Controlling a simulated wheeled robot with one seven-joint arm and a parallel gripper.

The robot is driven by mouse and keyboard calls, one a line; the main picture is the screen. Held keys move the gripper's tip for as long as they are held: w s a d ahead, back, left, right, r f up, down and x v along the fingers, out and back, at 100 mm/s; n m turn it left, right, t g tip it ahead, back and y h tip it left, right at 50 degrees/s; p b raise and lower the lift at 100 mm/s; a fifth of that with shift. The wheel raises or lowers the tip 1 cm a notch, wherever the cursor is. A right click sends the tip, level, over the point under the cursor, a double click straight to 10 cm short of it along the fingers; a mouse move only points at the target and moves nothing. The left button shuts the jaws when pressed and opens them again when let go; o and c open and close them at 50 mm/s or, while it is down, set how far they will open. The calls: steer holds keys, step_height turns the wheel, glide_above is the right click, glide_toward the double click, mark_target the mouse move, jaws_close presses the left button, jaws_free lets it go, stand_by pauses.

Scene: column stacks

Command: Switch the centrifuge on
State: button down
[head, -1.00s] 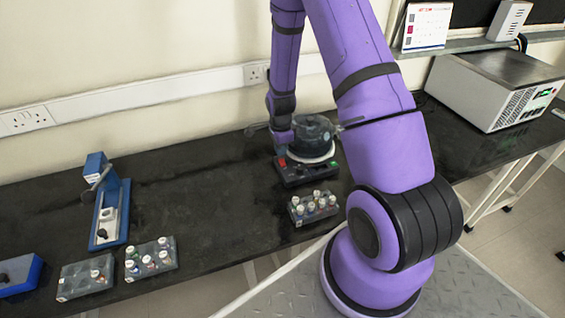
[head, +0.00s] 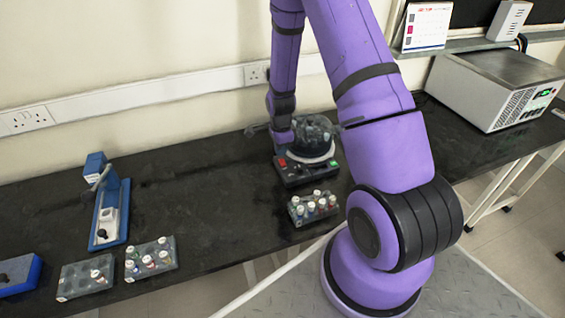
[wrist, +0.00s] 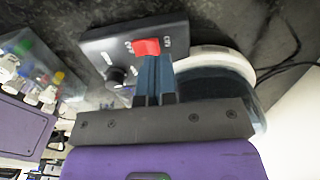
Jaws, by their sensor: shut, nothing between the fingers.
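The centrifuge (head: 312,150) stands on the black bench against the wall, with a round dark bowl and pale rim on a dark base. Its front panel (wrist: 98,45) shows in the wrist view with a red rocker switch (wrist: 147,47), white marks on either side of the switch, and a black knob (wrist: 115,77). My gripper (wrist: 153,62) is shut and empty, its blue-grey fingertips right at the red switch. I cannot tell whether they touch it. In the head view the red switch (head: 282,162) shows just below my wrist. The switch's position is not clear.
A tube rack (head: 314,208) stands just in front of the centrifuge. More racks (head: 152,258) and a blue stand (head: 108,215) are to the left. A large grey box instrument (head: 495,85) is at the right.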

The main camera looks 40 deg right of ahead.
steer(key=shift+f, duration=1.05)
stand_by(0.5)
steer(key=shift+r, duration=2.5)
steer(key=shift+r, duration=0.1)
steer(key=s+a+r+n+t, duration=0.1)
steer(key=s+a+r+n, duration=0.15)
steer(key=r, duration=0.55)
steer(key=s+a+r+n+t, duration=0.1)
steer(key=a+r+n, duration=0.15)
steer(key=r, duration=0.55)
steer(key=s+a+r+n, duration=0.15)
steer(key=r+n, duration=0.25)
steer(key=r, duration=0.4)
steer(key=s+a+r+n+t, duration=0.1)
steer(key=s+a+r+n, duration=0.2)
steer(key=s+r+n, duration=0.3)
steer(key=s+a+r+n+t, duration=0.2)
steer(key=s+r+n, duration=0.4)
steer(key=s+r, duration=0.4)
steer(key=s+a, duration=0.1)
steer(key=s, duration=0.4)
steer(key=shift+s+a, duration=0.3)
